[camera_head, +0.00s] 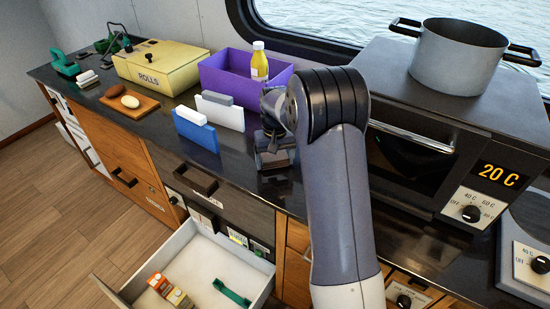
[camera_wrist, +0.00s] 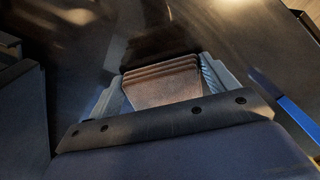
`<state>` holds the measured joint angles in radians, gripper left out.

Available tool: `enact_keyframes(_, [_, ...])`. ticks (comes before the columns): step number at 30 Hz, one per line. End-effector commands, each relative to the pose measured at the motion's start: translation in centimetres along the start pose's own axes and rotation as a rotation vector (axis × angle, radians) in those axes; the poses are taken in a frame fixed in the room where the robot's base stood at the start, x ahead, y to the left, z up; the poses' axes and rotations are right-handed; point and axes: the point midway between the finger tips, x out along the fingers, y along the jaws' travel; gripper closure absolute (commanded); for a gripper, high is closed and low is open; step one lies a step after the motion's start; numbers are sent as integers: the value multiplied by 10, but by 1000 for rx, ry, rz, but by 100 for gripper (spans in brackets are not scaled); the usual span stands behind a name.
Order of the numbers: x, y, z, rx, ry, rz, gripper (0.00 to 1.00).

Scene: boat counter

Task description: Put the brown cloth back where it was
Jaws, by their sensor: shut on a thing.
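My gripper (camera_head: 274,146) is low over the dark counter, right of the blue and white upright panels and in front of the purple bin. In the wrist view my gripper (camera_wrist: 164,74) is shut on the brown cloth (camera_wrist: 165,86), which shows as folded layers between the two fingers. In the head view the cloth is mostly hidden by my gripper and is hard to tell apart. I cannot tell whether the cloth touches the counter.
The purple bin (camera_head: 222,78) holds a yellow bottle (camera_head: 259,65). A yellow ROLLS box (camera_head: 150,70), a wooden board (camera_head: 145,107) and the blue panel (camera_head: 196,132) stand leftward. An open drawer (camera_head: 197,256) juts out below. An oven (camera_head: 412,150) with a pot (camera_head: 458,62) stands right.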

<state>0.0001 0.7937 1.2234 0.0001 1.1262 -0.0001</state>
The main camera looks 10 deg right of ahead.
Motion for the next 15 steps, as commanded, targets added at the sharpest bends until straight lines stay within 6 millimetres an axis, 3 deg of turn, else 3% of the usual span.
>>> enact_keyframes(11, [5,0,0,0,1,0,40])
enact_keyframes(12, [4,0,0,0,1,0,17])
enact_keyframes(15, [4,0,0,0,1,0,8])
